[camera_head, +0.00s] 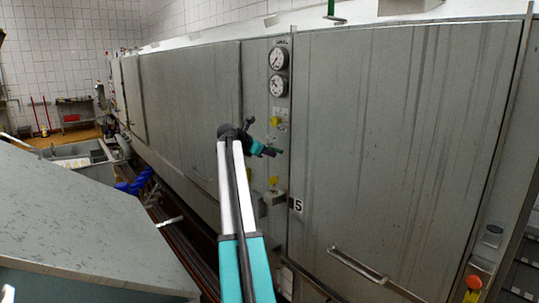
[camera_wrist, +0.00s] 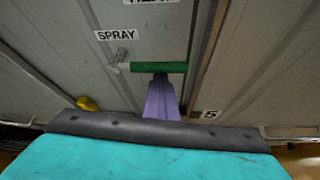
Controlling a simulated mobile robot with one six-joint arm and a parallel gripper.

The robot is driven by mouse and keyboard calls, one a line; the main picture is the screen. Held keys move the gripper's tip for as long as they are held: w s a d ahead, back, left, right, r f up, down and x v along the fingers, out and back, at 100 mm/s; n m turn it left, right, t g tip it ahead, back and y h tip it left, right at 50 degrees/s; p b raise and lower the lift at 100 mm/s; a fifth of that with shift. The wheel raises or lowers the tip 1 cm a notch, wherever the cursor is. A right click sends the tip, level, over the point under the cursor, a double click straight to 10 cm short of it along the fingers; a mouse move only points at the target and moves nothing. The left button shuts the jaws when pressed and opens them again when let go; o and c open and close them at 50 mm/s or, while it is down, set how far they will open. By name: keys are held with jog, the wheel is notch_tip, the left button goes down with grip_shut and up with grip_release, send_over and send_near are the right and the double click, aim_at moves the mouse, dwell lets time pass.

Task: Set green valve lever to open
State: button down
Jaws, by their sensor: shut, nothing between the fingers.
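A green valve lever (camera_wrist: 158,67) lies about level in the wrist view, reaching right from its grey pivot (camera_wrist: 119,58) under a SPRAY label (camera_wrist: 117,34). My gripper (camera_wrist: 161,82) is shut and empty. Its purple fingers are right below the lever, their tips at its lower edge; I cannot tell whether they touch it. In the head view my gripper (camera_head: 271,152) is at the cabinet's narrow control strip, and a bit of the green lever (camera_head: 279,150) shows beside its tip.
Yellow levers (camera_head: 273,181) sit above and below the green one on the strip. Two gauges (camera_head: 278,59) are higher up. A number 5 plate (camera_head: 297,205) and a door handle (camera_head: 370,270) are lower right. A sloped grey surface (camera_head: 75,225) fills the lower left.

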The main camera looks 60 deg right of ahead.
jog(key=shift+w+a+f, duration=0.1)
jog(key=shift+a+f, duration=0.1)
jog(key=shift+f, duration=0.7)
jog(key=shift+a+f, duration=0.2)
jog(key=shift+f, duration=0.7)
jog(key=w+b+v, duration=0.1)
jog(key=b+v, duration=0.2)
jog(key=v, duration=0.6)
jog(key=shift+a+r, duration=0.15)
jog(key=shift+a, duration=0.1)
